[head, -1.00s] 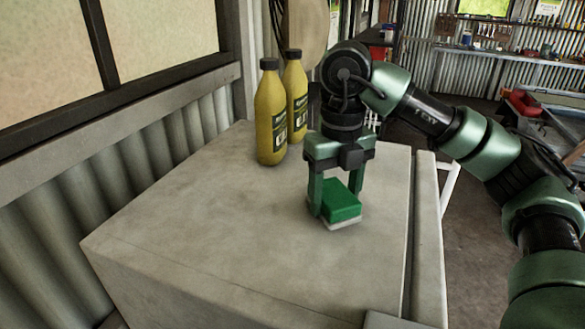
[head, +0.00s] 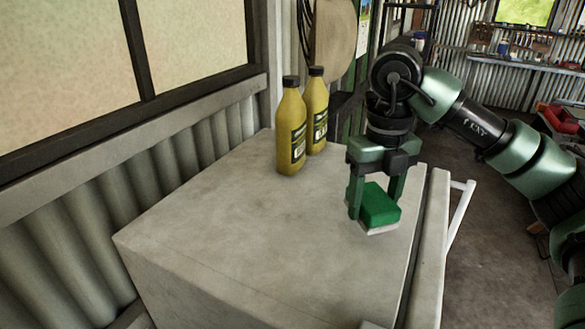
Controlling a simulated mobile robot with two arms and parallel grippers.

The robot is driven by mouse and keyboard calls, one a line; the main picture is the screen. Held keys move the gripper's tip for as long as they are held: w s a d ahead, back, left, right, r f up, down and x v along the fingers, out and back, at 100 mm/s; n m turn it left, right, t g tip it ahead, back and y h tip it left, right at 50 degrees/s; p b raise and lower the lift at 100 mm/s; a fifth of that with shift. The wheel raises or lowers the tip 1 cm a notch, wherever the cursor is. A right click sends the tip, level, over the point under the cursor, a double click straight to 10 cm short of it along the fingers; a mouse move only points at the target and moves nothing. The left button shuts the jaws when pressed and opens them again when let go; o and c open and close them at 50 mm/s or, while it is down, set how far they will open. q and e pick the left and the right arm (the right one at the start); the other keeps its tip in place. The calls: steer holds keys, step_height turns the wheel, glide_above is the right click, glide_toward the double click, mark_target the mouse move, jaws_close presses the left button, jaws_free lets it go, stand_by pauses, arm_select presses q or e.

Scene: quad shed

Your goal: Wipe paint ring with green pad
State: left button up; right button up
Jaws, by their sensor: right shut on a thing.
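The green pad (head: 379,205) has a pale underside and sits at the right part of the worktop (head: 250,225). My right gripper (head: 375,205) points down and is shut on the pad, one finger at each side. The pad is at or just above the surface; I cannot tell whether it touches. No paint ring shows on the visible worktop; the part under the pad and gripper is hidden. My left gripper is not in view.
Two yellow bottles with dark caps, a nearer one (head: 291,128) and a farther one (head: 316,110), stand at the back of the worktop, left of my right gripper. A corrugated wall (head: 150,180) borders the left. The worktop's front and middle are clear.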

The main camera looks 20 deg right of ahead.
step_height(320, 180, up, 2)
steer(key=shift+r+p, duration=0.1)
steer(key=shift+p, duration=0.65)
steer(key=shift+s+d+r+p, duration=0.2)
steer(key=shift+r+p, duration=0.2)
steer(key=shift+r, duration=0.45)
steer(key=shift+w+a, duration=0.1)
steer(key=shift+a, duration=0.05)
